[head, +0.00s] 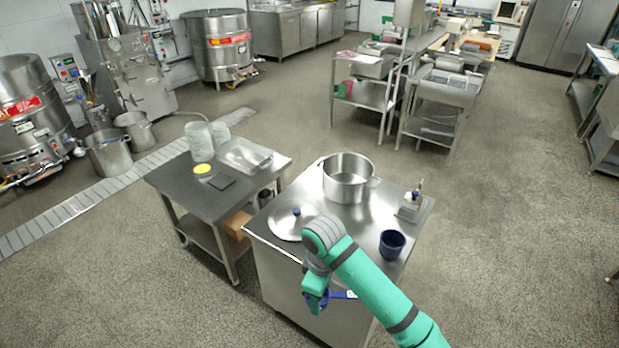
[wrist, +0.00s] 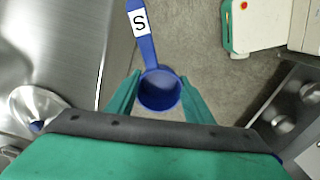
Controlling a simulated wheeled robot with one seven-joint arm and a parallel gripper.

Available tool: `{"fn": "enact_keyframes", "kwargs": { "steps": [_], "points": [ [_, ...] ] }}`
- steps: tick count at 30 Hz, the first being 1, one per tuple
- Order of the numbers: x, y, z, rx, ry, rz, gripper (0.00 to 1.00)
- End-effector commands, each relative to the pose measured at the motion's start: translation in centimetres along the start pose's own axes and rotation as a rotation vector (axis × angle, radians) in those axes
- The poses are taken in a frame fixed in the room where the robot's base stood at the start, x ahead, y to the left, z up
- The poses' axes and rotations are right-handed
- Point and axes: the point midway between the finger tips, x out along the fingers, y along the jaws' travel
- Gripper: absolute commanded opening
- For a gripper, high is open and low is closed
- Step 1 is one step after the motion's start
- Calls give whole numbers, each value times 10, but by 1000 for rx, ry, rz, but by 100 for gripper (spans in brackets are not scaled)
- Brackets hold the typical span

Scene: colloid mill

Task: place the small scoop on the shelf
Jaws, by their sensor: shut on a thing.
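The small scoop is blue, with a round cup (wrist: 160,90) and a flat handle (wrist: 139,25) bearing a white "S" label. My gripper (wrist: 153,92) is shut on its cup, one finger on each side. In the head view the blue handle (head: 345,294) sticks out to the right of my gripper (head: 318,297), which is held in front of the steel cabinet. My arm hides part of the scoop there. A lower shelf (head: 207,238) shows under the left table; I cannot tell which shelf is the task's.
The cabinet top (head: 325,225) holds a steel pot (head: 348,184), a lid (head: 296,222), a dark blue cup (head: 391,244) and a small metal device (head: 411,206). A cardboard box (head: 238,223) sits under the left table. Open floor (head: 520,220) lies to the right.

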Motion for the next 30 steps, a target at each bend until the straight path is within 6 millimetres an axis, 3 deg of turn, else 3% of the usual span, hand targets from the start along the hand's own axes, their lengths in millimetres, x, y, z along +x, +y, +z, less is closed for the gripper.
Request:
{"fn": "enact_keyframes", "kwargs": {
  "steps": [6,11,22,30],
  "points": [
    [58,21,-24,446,1,-11,21],
    [88,21,-28,619,3,-9,21],
    [142,7,-30,854,-1,-10,21],
    [201,-19,-22,1079,-2,-7,21]
  ]
}}
